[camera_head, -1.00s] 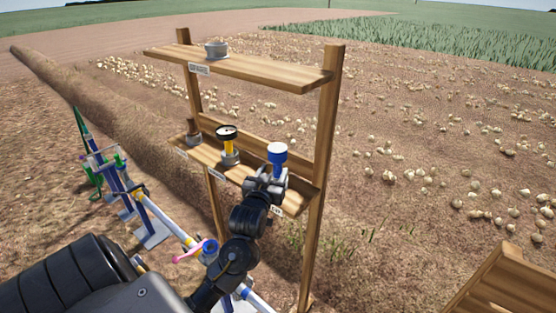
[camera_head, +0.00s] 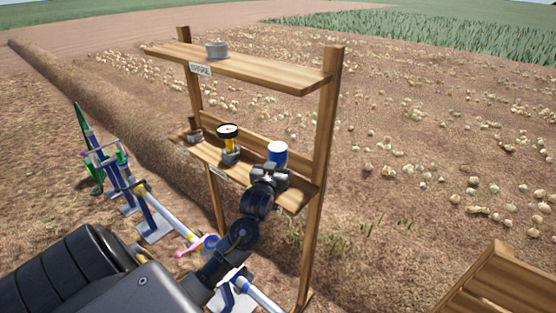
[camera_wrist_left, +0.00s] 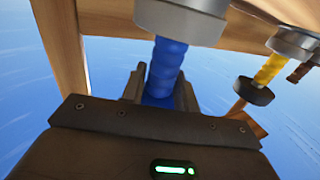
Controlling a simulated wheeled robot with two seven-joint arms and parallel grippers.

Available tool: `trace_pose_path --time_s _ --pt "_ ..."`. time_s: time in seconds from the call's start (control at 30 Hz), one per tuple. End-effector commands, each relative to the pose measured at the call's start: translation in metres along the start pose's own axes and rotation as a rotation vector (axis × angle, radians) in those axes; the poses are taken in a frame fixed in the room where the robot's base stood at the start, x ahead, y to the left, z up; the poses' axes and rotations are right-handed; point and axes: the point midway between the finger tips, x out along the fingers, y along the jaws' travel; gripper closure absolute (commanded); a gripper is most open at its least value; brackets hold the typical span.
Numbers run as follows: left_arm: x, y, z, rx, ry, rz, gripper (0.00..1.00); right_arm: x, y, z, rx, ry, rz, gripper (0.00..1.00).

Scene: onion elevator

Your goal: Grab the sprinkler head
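Of the shelf items, a blue one with a pale top and ridged shaft (camera_head: 277,152) stands at the right end of the lower shelf. My left gripper (camera_head: 269,175) is at this blue piece, in front of its lower part. In the left wrist view the blue shaft (camera_wrist_left: 167,65) hangs from a grey base (camera_wrist_left: 182,18) and runs down between the fingers (camera_wrist_left: 163,95). I cannot tell whether the fingers press on it. A yellow item with a black-rimmed disc (camera_head: 228,140) stands further left, also visible in the wrist view (camera_wrist_left: 270,68). My right gripper is not in view.
The wooden rack (camera_head: 328,150) has an upright post just right of the gripper. A brown item (camera_head: 194,130) is on the lower shelf's left end. A grey round piece (camera_head: 216,50) sits on the upper shelf. A wooden crate (camera_head: 500,285) is at lower right.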

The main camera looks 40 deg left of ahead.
Motion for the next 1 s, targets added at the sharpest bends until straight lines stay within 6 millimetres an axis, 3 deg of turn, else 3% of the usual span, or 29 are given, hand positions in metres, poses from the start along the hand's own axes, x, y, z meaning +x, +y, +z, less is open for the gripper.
trace_pose_path --time_s 0.03,0.23,0.67,0.83,1.0 --pt "0.000 0.000 0.000 0.000 0.000 0.000 0.77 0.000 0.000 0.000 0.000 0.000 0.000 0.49" --pt "0.000 0.000 0.000 0.000 0.000 0.000 1.00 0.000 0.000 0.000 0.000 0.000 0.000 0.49" --pt "0.000 0.000 -0.009 -0.003 0.005 0.000 1.00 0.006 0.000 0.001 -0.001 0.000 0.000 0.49" --pt "0.000 0.000 -0.030 -0.004 0.009 0.000 1.00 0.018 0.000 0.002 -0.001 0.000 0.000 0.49" --pt "-0.025 -0.009 -0.063 -0.005 0.010 -0.001 1.00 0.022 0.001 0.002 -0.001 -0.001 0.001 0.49"
